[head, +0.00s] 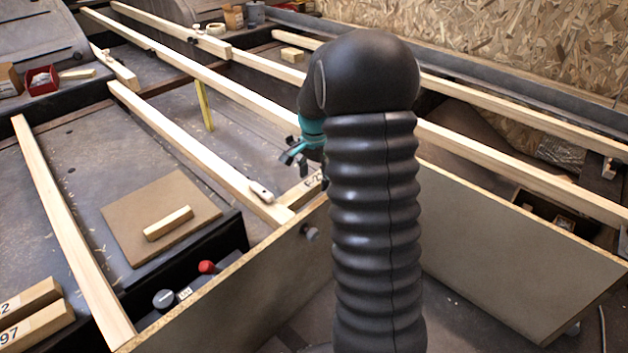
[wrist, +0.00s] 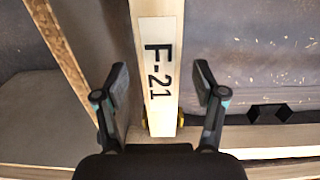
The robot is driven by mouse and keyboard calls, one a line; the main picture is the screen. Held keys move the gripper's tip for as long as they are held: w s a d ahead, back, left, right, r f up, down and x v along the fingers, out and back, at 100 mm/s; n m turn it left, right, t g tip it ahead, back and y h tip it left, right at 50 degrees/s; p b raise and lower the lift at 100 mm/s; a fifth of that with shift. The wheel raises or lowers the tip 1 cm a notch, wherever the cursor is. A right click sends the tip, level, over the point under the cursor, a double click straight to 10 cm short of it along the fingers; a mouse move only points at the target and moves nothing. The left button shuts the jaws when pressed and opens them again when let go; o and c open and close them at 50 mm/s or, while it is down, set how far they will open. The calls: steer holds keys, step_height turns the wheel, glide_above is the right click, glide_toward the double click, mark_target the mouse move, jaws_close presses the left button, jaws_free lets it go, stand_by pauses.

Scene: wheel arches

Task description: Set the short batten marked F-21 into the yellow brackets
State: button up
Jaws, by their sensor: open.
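The short batten marked F-21 (wrist: 163,60) is a pale wooden piece with a white label, running up and down the wrist view. My gripper (wrist: 162,78) is open, with one finger on each side of the batten and a gap to both. Small yellow bracket parts (wrist: 148,122) show on both sides of the batten's lower end; most of them is hidden, so I cannot tell how fully it is seated. In the head view my gripper (head: 294,152) is partly hidden behind my arm, just above the batten (head: 311,186), whose label is partly covered.
Long pale battens (head: 185,140) cross the frame nearby. A brown board (head: 140,222) with a small wood block (head: 168,223) lies at left. Marked blocks (head: 30,312) sit at lower left. A tall panel (head: 250,285) stands in front.

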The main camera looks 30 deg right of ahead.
step_height(320, 180, up, 11)
steer(key=shift+f, duration=0.15)
stand_by(0.6)
steer(key=f+n, duration=0.1)
steer(key=s+f+n, duration=0.2)
steer(key=n, duration=0.1)
steer(key=shift+a, duration=0.3)
steer(key=s+a+r+n+t+p, duration=0.2)
steer(key=s+a+r, duration=0.3)
steer(key=s, duration=0.3)
steer(key=s+a+r+n+t+p, duration=0.1)
steer(key=s+a+r+n+p, duration=0.3)
steer(key=s, duration=0.5)
steer(key=s+a+r+n+t+p, duration=0.2)
steer(key=s+a+r+n+p, duration=0.1)
steer(key=s+a+r, duration=0.4)
steer(key=shift+s+r+n+t, duration=0.3)
steer(key=shift+s+r+n, duration=0.2)
steer(key=shift+s+r, duration=0.45)
